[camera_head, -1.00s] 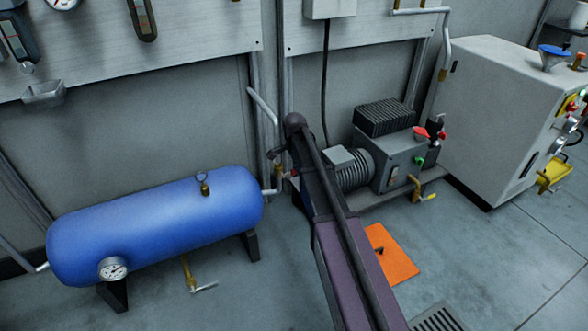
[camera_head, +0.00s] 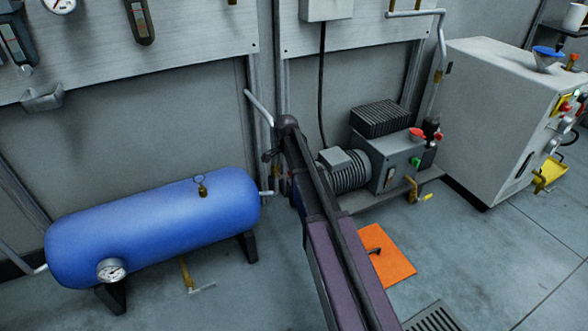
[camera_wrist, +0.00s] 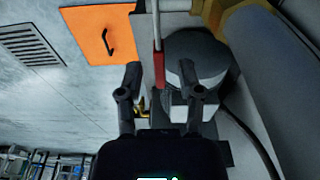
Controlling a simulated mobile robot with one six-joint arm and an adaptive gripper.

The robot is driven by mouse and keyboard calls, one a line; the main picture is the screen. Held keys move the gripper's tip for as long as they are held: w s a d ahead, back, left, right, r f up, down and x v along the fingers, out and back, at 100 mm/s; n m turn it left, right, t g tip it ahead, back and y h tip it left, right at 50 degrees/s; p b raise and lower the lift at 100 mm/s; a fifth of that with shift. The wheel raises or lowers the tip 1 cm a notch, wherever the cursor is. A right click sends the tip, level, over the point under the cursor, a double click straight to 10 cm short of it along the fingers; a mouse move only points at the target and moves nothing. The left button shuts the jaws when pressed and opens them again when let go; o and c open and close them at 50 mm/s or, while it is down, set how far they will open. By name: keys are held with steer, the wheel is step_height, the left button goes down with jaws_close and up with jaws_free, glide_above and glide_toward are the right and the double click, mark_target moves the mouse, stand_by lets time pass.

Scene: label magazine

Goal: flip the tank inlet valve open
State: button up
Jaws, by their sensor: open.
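The blue tank (camera_head: 150,228) lies on its stand at the left in the head view. Its inlet pipe end (camera_head: 266,193) runs behind my arm, which hides most of the inlet valve there. In the wrist view, a metal lever (camera_wrist: 156,25) with a red grip (camera_wrist: 159,70) hangs from near a brass fitting (camera_wrist: 212,14). My gripper (camera_wrist: 160,72) is open, with one finger on each side of the red grip. Gaps show on both sides, and I see no clear contact. The depth between fingertips and grip is hard to judge.
A thick grey-blue pipe (camera_wrist: 265,60) is close at the right of the wrist view. The pump and motor (camera_head: 385,160) stand right of my arm. An orange floor hatch (camera_head: 388,262) and a drain grate (camera_head: 432,318) lie nearby. A grey cabinet (camera_head: 490,120) stands further right.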

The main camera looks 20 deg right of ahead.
step_height(320, 180, up, 13)
steer(key=y+p, duration=0.1)
steer(key=p, duration=1.2)
steer(key=shift+r, duration=0.15)
steer(key=shift+f, duration=0.25)
step_height(320, 180, down, 13)
steer(key=b, duration=1.3)
steer(key=shift+f, duration=0.2)
jaws_close()
